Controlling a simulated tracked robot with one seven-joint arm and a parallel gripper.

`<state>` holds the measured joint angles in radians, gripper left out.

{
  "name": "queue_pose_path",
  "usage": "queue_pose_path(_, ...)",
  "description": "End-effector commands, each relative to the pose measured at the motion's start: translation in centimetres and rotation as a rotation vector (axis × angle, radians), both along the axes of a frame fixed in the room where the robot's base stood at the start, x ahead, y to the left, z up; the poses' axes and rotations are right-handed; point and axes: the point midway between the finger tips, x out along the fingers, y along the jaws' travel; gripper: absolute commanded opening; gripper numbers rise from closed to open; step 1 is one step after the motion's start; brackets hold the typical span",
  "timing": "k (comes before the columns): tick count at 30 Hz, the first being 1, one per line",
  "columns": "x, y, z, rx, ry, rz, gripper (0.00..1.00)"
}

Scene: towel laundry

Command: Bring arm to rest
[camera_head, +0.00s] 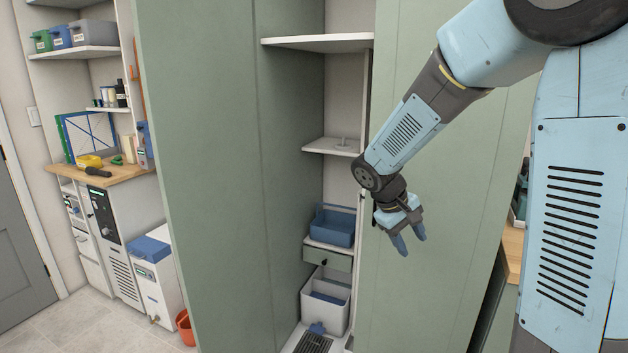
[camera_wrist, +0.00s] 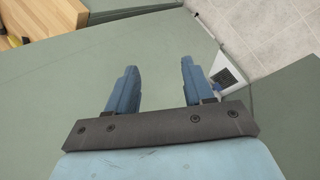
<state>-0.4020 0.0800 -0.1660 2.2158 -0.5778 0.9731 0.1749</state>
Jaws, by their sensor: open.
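My gripper (camera_head: 408,240) hangs at the end of my bent arm, in front of the right green cabinet door (camera_head: 440,170) in the head view. Its blue fingers point down and stand apart. In the wrist view my gripper (camera_wrist: 155,85) is open, with nothing between the fingers. Behind the fingers lies the flat green surface of a panel. I cannot tell how far the fingers are from it. No towel shows in either view.
A tall cabinet stands open, with its left green door (camera_head: 210,170) swung out. Inside are a blue bin (camera_head: 334,228) and a white bin (camera_head: 325,303). A wooden worktop (camera_head: 100,176) and a blue-lidded box (camera_head: 152,250) are at left. Tiled floor (camera_head: 50,325) is open at lower left.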

Motion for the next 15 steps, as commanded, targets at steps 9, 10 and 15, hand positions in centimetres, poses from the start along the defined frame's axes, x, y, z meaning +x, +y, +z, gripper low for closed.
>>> queue_pose_path(9, -5.7, -1.7, 5.0, 0.185, -0.113, -0.110, 0.52)
queue_pose_path(10, -6.3, -1.8, 5.4, 0.202, -0.124, -0.118, 0.52)
queue_pose_path(15, -9.4, -2.1, 7.5, 0.290, -0.192, -0.164, 0.52)
